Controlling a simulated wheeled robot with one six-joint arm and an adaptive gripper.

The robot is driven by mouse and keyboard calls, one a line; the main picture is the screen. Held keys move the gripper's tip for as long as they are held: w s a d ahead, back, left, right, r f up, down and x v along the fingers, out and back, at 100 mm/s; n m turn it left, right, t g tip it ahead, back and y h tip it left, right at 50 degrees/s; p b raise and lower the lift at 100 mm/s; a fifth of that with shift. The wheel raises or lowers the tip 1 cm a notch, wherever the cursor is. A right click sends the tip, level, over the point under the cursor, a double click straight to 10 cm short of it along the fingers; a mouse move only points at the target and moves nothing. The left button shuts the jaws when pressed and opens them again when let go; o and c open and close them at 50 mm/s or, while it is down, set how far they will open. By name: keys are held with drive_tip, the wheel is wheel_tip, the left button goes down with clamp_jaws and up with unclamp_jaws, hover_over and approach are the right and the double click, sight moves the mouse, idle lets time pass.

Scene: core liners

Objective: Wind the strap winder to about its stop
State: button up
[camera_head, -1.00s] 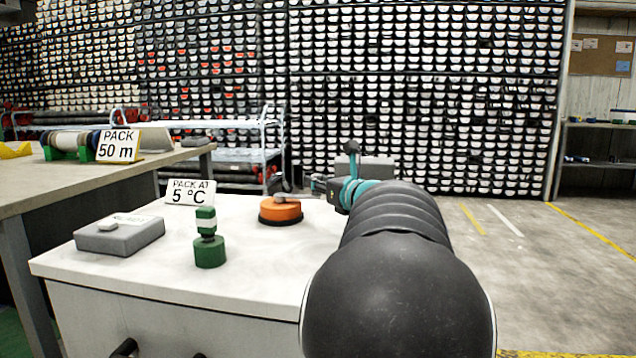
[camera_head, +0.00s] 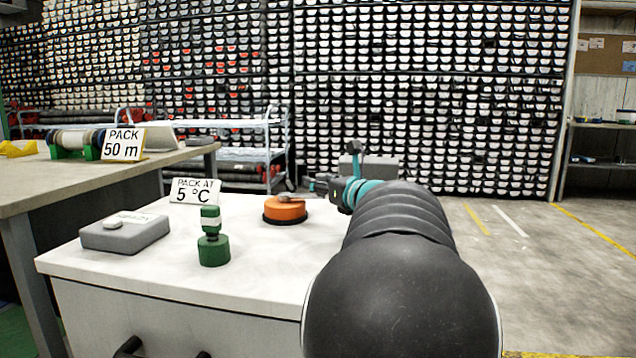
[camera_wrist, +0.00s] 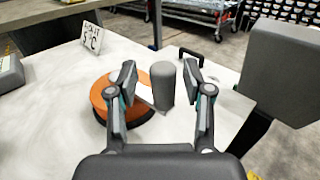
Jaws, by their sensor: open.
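The strap winder is an orange disc (camera_head: 285,210) on a dark base, standing on the white cabinet top. In the wrist view the orange disc (camera_wrist: 118,100) lies left of centre, partly hidden by my left finger. A grey upright cylinder (camera_wrist: 163,84), apparently the winder's crank knob, stands at the disc's right side, with a pale crank arm (camera_wrist: 145,92) beside it. My gripper (camera_wrist: 160,75) is open, with a finger on each side of the knob; contact cannot be told. In the head view my gripper (camera_head: 322,187) is small, just right of the disc.
A green stamp-like object (camera_head: 213,245), a grey box (camera_head: 125,235) and a "PACK AT 5 °C" sign (camera_head: 194,190) stand left on the cabinet top (camera_head: 180,275). A "PACK 50 m" sign (camera_head: 122,144) stands on the left bench (camera_head: 40,185). Floor at right is clear.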

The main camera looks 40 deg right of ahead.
drive_tip(key=s+a, duration=0.1)
drive_tip(key=s, duration=1)
drive_tip(key=shift+s+a, duration=0.35)
